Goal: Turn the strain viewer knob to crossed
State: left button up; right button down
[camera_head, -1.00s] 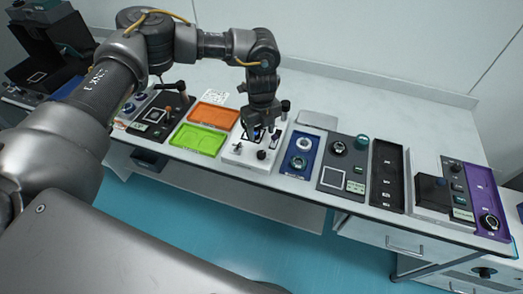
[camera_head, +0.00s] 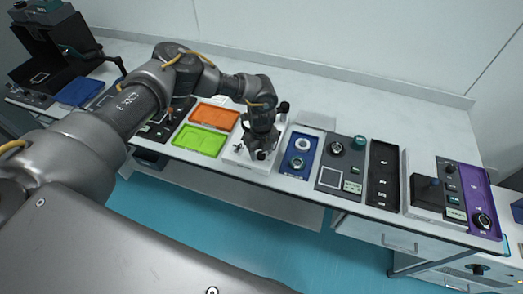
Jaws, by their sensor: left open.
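My left gripper (camera_head: 261,150) is open and points down over the front part of a white box-shaped device (camera_head: 239,156). A dark knob on that device is largely hidden by the fingers, so I cannot tell whether they touch it. No label names the strain viewer legibly, and I cannot read any knob setting. A dark panel (camera_head: 330,191) to the right has a square pale window (camera_head: 331,178), a black knob (camera_head: 336,148) and a green label. My right gripper is not in view.
A green tray (camera_head: 201,140) and an orange tray (camera_head: 214,117) lie left of the white device. A blue panel (camera_head: 298,153), a black tray (camera_head: 383,175) and a purple tray (camera_head: 479,200) stand to the right.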

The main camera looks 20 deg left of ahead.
pick_arm(q)
jog(key=shift+c, duration=0.4)
jog(key=c, duration=0.9)
jog(key=shift+f+m+b, duration=0.25)
jog(key=shift+m+b, duration=1.05)
jog(key=shift+b, duration=0.15)
jog(key=m+b, duration=0.3)
jog(key=shift+m, duration=0.4)
jog(key=m+b, duration=0.3)
jog(key=shift+r+m+b, duration=0.2)
jog(key=shift+m+b, duration=0.8)
jog(key=shift+m, duration=0.1)
jog(key=o, duration=1)
